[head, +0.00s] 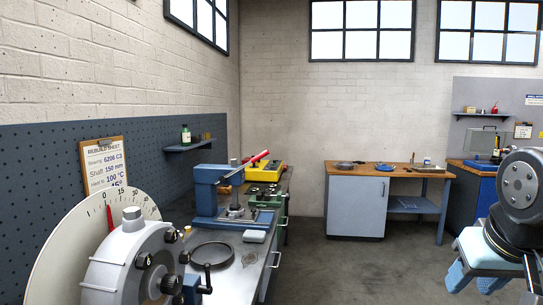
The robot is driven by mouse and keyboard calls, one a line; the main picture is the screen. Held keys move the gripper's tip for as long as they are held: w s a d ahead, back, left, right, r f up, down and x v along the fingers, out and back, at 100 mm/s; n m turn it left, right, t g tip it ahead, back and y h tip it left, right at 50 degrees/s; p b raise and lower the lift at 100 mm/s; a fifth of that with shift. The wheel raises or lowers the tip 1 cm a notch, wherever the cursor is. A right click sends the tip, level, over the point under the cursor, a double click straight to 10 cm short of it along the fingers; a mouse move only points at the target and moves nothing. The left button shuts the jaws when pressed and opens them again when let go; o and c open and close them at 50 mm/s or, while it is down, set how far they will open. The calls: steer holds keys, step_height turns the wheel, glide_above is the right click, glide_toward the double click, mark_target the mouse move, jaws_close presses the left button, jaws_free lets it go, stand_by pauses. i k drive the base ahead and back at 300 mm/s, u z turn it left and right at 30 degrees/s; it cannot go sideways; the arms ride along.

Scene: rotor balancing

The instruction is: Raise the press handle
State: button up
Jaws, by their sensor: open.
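The blue press (206,196) stands on the workbench at the left of centre, in the head view.
A grey machine with a dial (130,262) fills the lower left foreground. A dark ring (212,252) lies on the bench before the press. A yellow case (262,174) is behind it. A wooden-topped cabinet (355,204) stands at the back wall. The middle floor is clear.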

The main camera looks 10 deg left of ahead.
mark_target(222, 179)
steer(key=u, duration=0.1)
steer(key=i, duration=1.7)
steer(key=u, duration=0.1)
